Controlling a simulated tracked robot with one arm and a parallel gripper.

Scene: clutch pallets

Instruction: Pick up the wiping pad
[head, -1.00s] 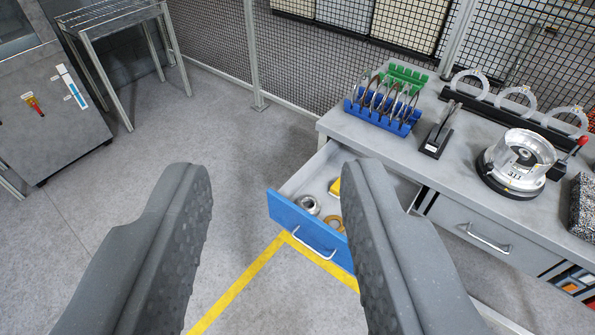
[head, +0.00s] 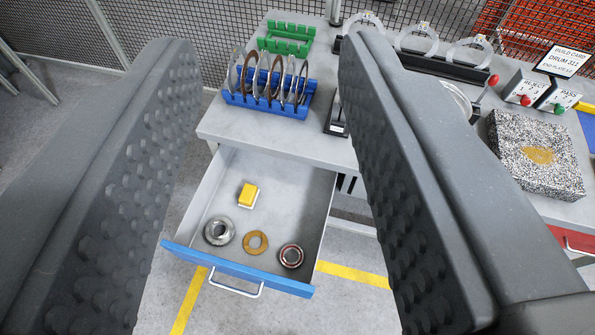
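The wiping pad seems to be the small yellow block with a white underside (head: 248,195). It lies in the open blue-fronted drawer (head: 290,163), towards the middle left of its floor. My gripper (head: 265,70) is open and empty, with its two dark studded fingers wide apart on either side of the view. The drawer and the pad show between the fingers, farther off, and nothing touches the pad.
A steel ring (head: 219,231), a brass-coloured ring (head: 255,243) and a red-edged ring (head: 291,256) lie near the drawer front. On the bench above stand a blue rack of discs (head: 268,106), a green rack (head: 287,38) and a speckled block (head: 537,155).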

